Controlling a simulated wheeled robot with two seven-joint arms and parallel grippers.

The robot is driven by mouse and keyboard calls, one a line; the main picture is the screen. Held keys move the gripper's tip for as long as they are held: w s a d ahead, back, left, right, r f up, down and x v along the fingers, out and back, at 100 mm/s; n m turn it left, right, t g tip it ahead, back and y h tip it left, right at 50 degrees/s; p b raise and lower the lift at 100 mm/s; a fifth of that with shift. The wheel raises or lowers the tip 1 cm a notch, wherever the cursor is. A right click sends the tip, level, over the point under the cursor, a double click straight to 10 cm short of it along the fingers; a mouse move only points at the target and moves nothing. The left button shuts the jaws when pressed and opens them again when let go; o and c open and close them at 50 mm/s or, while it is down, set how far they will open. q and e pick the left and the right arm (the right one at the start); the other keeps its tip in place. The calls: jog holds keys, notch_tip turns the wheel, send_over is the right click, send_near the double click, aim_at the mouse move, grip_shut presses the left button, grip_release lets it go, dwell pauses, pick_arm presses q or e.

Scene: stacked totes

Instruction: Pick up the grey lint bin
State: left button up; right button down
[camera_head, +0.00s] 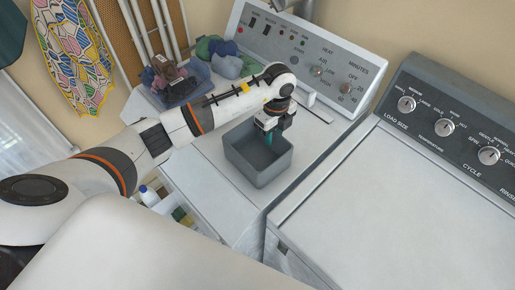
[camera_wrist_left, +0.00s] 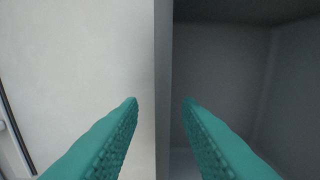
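The grey lint bin (camera_head: 259,170) is an open-topped, empty-looking box standing on the white dryer top. My left gripper (camera_head: 271,136) is over the bin's far wall, pointing down. In the left wrist view the bin's wall (camera_wrist_left: 163,60) runs upright between the two teal fingers of the gripper (camera_wrist_left: 161,102). One finger is on the outer side over the white surface, the other on the bin's inner side. Gaps show between each fingertip and the wall, so the gripper is open. My right gripper does not show.
The dryer's control panel (camera_head: 310,55) rises behind the bin. A basket (camera_head: 174,92) with dark cloth and rolled coloured cloths (camera_head: 226,57) stand at the back left. A washer (camera_head: 375,215) is at the right, its lid clear. Bottles (camera_head: 149,195) sit low at the left.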

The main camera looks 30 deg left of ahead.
pick_arm(q)
jog(key=shift+f, duration=1.2)
jog(key=shift+r, duration=0.1)
grip_shut()
